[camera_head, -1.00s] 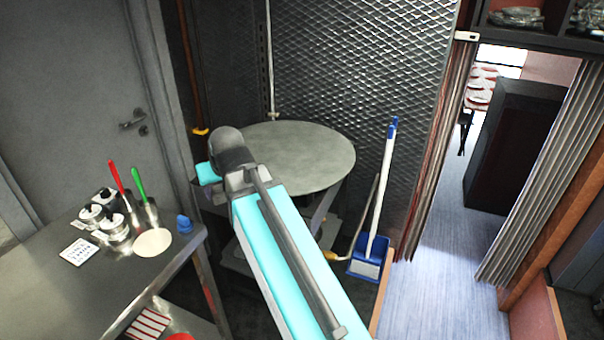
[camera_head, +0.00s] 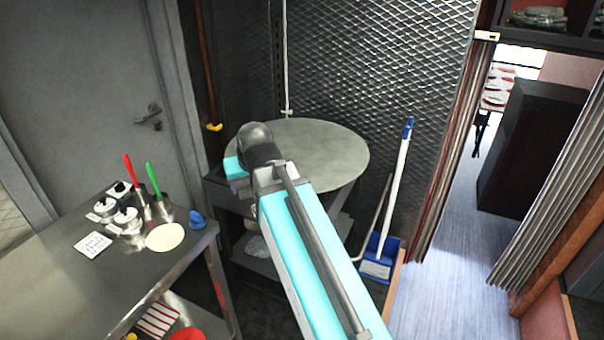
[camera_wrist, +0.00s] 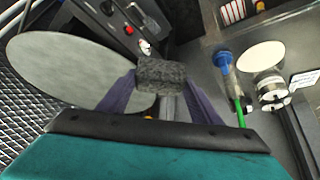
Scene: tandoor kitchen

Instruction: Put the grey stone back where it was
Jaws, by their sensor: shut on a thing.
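In the wrist view, my gripper (camera_wrist: 162,88) is shut on the grey stone (camera_wrist: 162,74), a dark, rough-surfaced block between the two fingers. The stone is held up in the air. In the head view, my arm reaches forward and hides the stone and the fingers. A round grey disc-shaped top (camera_head: 325,150) stands behind and right of my arm's end. It shows in the wrist view at the left (camera_wrist: 60,70). I cannot tell which spot the stone came from.
A steel table (camera_head: 60,265) at the left holds several canisters (camera_head: 124,215), red and green handled utensils (camera_head: 152,178), a pale round disc (camera_head: 165,237) and a blue object (camera_head: 197,221). A blue dustpan (camera_head: 380,262) with a pole stands right. Open floor (camera_head: 445,250) lies beyond it.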

